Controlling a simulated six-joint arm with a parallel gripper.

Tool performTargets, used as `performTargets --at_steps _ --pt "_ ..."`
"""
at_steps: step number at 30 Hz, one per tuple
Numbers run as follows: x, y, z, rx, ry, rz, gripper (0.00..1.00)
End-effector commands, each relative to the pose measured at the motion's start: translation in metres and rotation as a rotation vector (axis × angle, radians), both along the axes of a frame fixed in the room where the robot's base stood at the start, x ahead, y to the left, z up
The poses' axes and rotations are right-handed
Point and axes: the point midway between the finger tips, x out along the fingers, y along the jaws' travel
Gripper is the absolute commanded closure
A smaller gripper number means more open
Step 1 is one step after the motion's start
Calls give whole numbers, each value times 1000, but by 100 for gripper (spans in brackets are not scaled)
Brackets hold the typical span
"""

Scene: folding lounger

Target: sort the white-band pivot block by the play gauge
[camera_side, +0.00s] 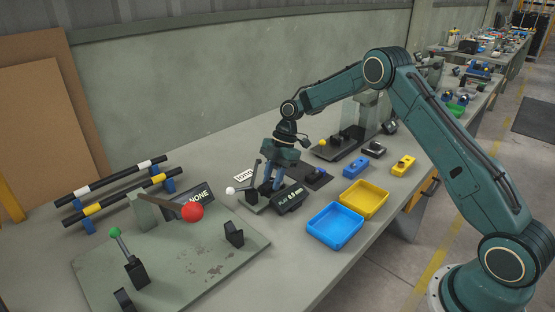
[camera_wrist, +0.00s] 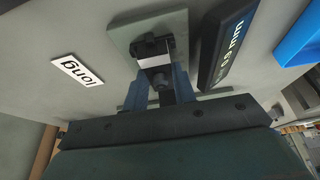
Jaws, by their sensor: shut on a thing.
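My gripper (camera_side: 270,187) points down at the play gauge, with its blue fingers just behind the gauge's dark display (camera_side: 289,199). In the wrist view the fingers (camera_wrist: 158,80) are shut on the white-band pivot block (camera_wrist: 156,62), a dark block with a pale band. It is at the gauge's grey-green plate (camera_wrist: 120,38); I cannot tell whether it is fully seated. The display (camera_wrist: 228,45) reads PLAY and what looks like 6.9 mm. The block is mostly hidden by the fingers in the side view.
A blue tray (camera_side: 335,227) and a yellow tray (camera_side: 364,200) stand right of the gauge. A blue block (camera_side: 355,167), a dark block (camera_side: 375,149) and a yellow block (camera_side: 403,166) lie behind. A red-ball lever (camera_side: 192,212) and banded rods (camera_side: 115,180) are at left. A "long" card (camera_wrist: 77,71) lies beside the gauge.

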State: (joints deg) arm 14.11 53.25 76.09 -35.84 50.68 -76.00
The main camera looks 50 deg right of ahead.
Motion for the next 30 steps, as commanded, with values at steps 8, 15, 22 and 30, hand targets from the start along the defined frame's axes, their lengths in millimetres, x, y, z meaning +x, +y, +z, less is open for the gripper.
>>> performTargets --at_steps 8,15,22,30 --pt "1 0 3 0 -2 0 100" --pt "1 0 15 0 -3 0 100" --pt "1 0 28 0 -2 -1 100" --pt "1 0 44 0 -2 0 100"
